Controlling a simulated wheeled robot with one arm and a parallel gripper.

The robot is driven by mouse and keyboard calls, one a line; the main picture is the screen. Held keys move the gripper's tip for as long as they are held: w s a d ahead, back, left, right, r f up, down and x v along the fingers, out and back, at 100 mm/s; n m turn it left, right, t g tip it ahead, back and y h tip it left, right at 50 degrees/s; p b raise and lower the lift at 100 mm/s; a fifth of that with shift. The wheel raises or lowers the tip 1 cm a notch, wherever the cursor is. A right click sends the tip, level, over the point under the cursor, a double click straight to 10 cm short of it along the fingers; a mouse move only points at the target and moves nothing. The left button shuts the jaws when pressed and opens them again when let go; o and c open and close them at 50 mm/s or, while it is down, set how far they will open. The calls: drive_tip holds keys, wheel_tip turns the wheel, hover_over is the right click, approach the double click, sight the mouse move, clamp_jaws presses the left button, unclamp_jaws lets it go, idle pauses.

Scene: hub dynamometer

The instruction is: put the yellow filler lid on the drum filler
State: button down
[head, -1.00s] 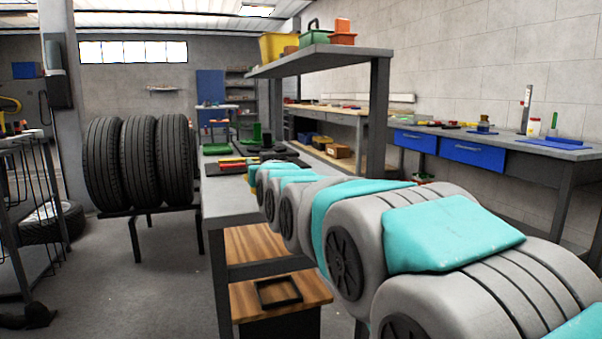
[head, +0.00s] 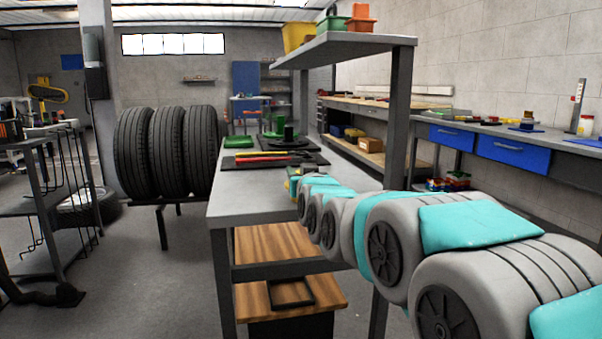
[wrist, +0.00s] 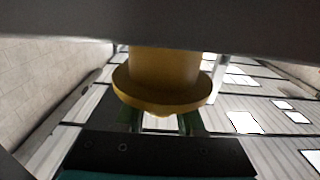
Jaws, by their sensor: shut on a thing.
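The yellow filler lid (wrist: 165,80) shows in the wrist view as a yellow knob with a wide round flange. My gripper (wrist: 160,122) is shut on it, with a green finger on each side. In the head view my arm reaches over the workbench, and a small patch of yellow shows at its far end (head: 294,183). My own arm links hide most of the gripper there. I cannot pick out the drum filler in either view.
The grey workbench (head: 250,188) carries a black mat with red and yellow tools (head: 262,156), a green tray (head: 240,141) and a black round part (head: 289,140). A shelf (head: 345,45) stands above its right side. Tyres (head: 165,150) stand left; a cart (head: 45,165) is farther left.

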drive_tip(key=shift+f, duration=0.2)
drive_tip(key=c, duration=0.5)
unclamp_jaws()
drive_tip(key=shift+r, duration=0.25)
drive_tip(key=shift+v, duration=6)
